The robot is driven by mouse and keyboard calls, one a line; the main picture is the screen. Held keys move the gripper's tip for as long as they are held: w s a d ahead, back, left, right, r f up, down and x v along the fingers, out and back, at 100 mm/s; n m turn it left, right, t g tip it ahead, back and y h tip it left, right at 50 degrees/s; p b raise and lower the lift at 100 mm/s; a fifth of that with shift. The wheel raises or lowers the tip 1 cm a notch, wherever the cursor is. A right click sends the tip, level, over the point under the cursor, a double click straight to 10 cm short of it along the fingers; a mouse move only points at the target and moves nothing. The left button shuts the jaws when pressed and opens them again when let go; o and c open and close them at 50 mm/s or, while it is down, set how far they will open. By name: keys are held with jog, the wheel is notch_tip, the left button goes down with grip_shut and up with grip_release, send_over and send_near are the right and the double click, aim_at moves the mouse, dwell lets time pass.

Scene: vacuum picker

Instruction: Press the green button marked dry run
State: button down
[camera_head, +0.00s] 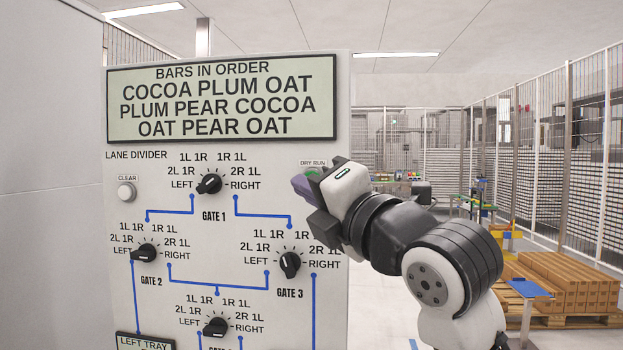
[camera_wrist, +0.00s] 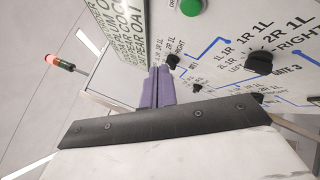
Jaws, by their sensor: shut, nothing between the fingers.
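The green dry run button (camera_head: 314,172) sits at the upper right of the white panel, under a small "DRY RUN" label. My gripper's wrist partly covers it in the head view. In the wrist view the round green button (camera_wrist: 191,7) shows whole or nearly so at the top edge. My gripper (camera_head: 300,186) has purple fingers, shut together and empty, close to the panel beside the button. In the wrist view the gripper's fingertips (camera_wrist: 159,72) lie below and left of the button, apart from it. Whether they touch the panel I cannot tell.
The panel (camera_head: 225,230) carries a display (camera_head: 222,99), a white clear button (camera_head: 126,192) and black dials, including the Gate 1 dial (camera_head: 209,184) and Gate 3 dial (camera_head: 290,264). Boxes on a pallet (camera_head: 565,283) and fencing stand far right.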

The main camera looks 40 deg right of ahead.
jog(key=w+d+p, duration=0.1)
jog(key=w+d, duration=0.4)
jog(key=shift+d+p, duration=0.35)
dwell(1.9)
jog(key=shift+w+d, duration=0.2)
jog(key=shift+d, duration=0.1)
jog(key=shift+w+d, duration=0.2)
jog(key=shift+d, duration=0.05)
dwell(0.6)
dwell(0.3)
jog(key=shift+s+a+b, duration=0.3)
jog(key=shift+s+a, duration=0.2)
jog(key=shift+a, duration=0.1)
jog(key=s+a+b, duration=0.1)
jog(key=s+a, duration=0.2)
jog(key=shift+s+a+b, duration=0.1)
jog(key=shift+a+b, duration=0.2)
jog(key=shift+a, duration=0.1)
